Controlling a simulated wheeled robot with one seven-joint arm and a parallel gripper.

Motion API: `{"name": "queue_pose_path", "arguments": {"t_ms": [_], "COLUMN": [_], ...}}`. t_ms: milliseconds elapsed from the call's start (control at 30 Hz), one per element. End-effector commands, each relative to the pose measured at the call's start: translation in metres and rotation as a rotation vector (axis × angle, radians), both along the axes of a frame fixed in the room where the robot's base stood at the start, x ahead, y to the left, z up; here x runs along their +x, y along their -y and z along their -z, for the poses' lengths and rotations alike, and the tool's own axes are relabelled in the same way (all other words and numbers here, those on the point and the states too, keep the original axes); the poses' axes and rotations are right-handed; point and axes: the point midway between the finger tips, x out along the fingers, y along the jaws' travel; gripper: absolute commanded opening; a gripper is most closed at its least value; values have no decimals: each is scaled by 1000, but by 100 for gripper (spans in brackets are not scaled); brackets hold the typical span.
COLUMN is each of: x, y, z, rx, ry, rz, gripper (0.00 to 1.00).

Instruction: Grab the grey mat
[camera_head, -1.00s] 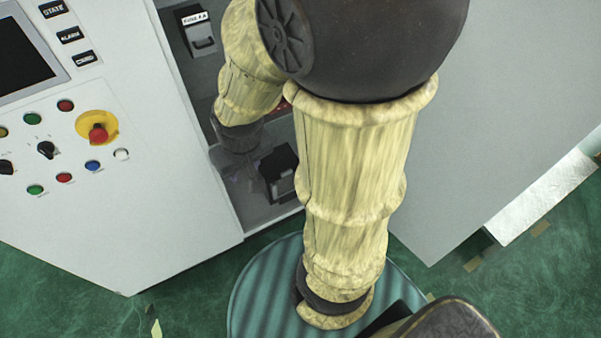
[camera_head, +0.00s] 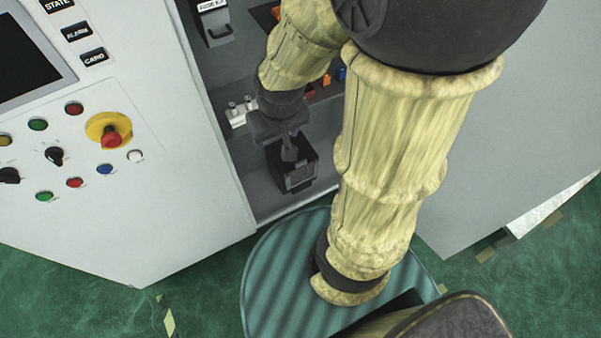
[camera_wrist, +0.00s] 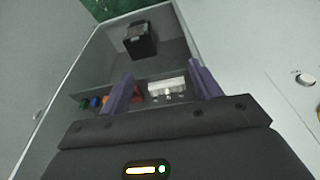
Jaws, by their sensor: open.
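I cannot make out a separate grey mat in either view; the grey cabinet floor (camera_head: 262,195) shows bare grey around a black box. My gripper (camera_head: 290,150) is at the cabinet opening in the head view, overlapping the black box in the picture; its fingers are small and dark there. In the wrist view my gripper (camera_wrist: 160,70) has its two purple-grey fingers wide apart with nothing between them. They point into the cabinet, toward the shelf and the black box. My arm hides part of the cabinet's right side in the head view.
The open-topped black box (camera_head: 300,178) stands in the cabinet, also in the wrist view (camera_wrist: 140,42). A white fitting (camera_wrist: 167,88) and red, blue and green parts (camera_wrist: 95,102) line the shelf. A control panel (camera_head: 75,140) with an emergency stop is at left.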

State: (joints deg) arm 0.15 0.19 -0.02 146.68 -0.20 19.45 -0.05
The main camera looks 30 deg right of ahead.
Motion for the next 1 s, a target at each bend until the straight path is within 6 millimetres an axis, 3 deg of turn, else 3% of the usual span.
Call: {"name": "queue_pose_path", "arguments": {"t_ms": [100,600,1000], "x": [9,84,128], "y": [6,63,104], "z": [24,182,307], "rx": [-9,-86,-114], "ry": [22,275,489], "rz": [1,-39,-86], "gripper": [80,80,80]}}
